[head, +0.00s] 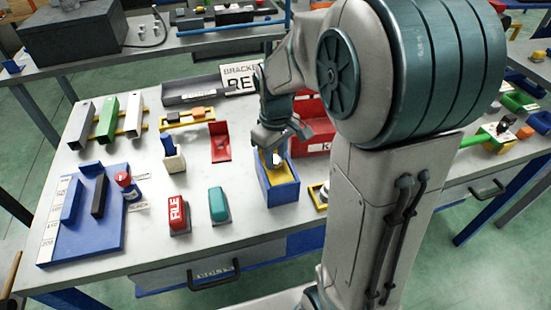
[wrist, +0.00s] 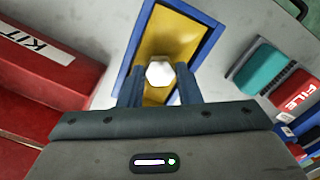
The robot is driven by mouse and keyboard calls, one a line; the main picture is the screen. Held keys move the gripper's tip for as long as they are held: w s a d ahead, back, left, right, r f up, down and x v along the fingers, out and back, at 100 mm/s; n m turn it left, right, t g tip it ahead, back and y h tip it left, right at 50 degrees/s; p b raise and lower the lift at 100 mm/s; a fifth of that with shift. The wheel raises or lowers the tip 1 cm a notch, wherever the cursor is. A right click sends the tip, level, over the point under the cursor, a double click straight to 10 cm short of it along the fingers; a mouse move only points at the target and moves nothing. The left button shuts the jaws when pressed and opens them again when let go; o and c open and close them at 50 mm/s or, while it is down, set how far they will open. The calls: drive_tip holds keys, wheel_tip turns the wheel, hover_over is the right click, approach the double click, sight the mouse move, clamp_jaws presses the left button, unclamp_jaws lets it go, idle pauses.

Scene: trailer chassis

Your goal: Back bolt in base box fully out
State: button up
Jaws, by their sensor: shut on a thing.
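The base box is a blue open-topped box (head: 281,192) with a yellow inside, standing near the middle of the bench. In the wrist view its blue rim (wrist: 206,45) frames the yellow inside. The bolt shows a white hex head (wrist: 160,71) in the wrist view, over the box's yellow inside. My gripper (head: 275,150) points down at the box's opening. In the wrist view its two fingers (wrist: 159,84) are shut on the bolt, one on each side of the head. The bolt's shank is hidden, so how deep it sits cannot be told.
A red KIT bin (head: 314,136) stands just behind and right of the box. A teal block (head: 219,205) and a red FILE block (head: 179,215) lie to its left. A red bracket (head: 220,142) stands behind them. Bare bench top lies between these.

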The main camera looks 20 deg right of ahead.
drive_tip(key=shift+r, duration=0.1)
wheel_tip(320, 180, up, 9)
drive_tip(key=p, duration=0.7)
idle(0.6)
idle(0.5)
